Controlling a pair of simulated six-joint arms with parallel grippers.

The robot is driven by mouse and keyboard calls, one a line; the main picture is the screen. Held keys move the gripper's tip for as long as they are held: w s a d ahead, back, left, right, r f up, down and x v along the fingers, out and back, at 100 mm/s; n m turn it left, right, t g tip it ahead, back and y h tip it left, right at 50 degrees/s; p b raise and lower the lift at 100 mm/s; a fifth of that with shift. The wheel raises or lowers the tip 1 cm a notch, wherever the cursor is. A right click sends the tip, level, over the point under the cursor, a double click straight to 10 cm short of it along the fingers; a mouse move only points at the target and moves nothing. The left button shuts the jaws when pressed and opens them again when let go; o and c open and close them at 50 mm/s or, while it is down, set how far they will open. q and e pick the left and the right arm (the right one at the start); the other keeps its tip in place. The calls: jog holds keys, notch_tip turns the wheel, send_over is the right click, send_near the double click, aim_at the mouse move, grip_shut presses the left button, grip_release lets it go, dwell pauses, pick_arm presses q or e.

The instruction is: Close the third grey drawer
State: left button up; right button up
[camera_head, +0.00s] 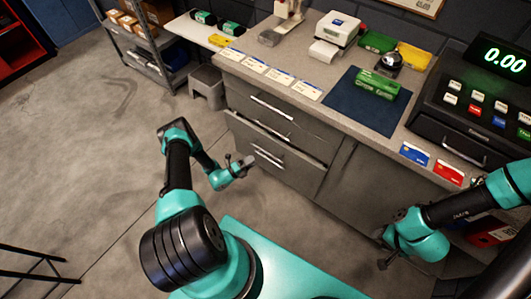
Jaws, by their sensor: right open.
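The grey drawer unit (235,90) stands under the left part of the counter, with several drawers stacked in it. The third grey drawer (290,168), low in the unit, sticks out a little. Its top edge shows in front of the drawers above, and a bar handle (268,156) is on its front. My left gripper (239,162) is just left of that handle in the picture, close to the drawer front; contact and jaw opening are unclear. My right gripper (381,248) is open and empty, in front of the cabinet to the right, away from the drawers.
The counter holds a blue mat (345,112) with a green box (377,85), a white card printer (336,30), and a cash register (475,110). A grey stool (206,82) stands left of the drawers.

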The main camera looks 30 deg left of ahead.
aim_at(265, 152)
pick_arm(q)
jog(key=x, duration=0.8)
jog(key=shift+w+d+r, duration=0.1)
jog(key=shift+w, duration=0.15)
grip_shut()
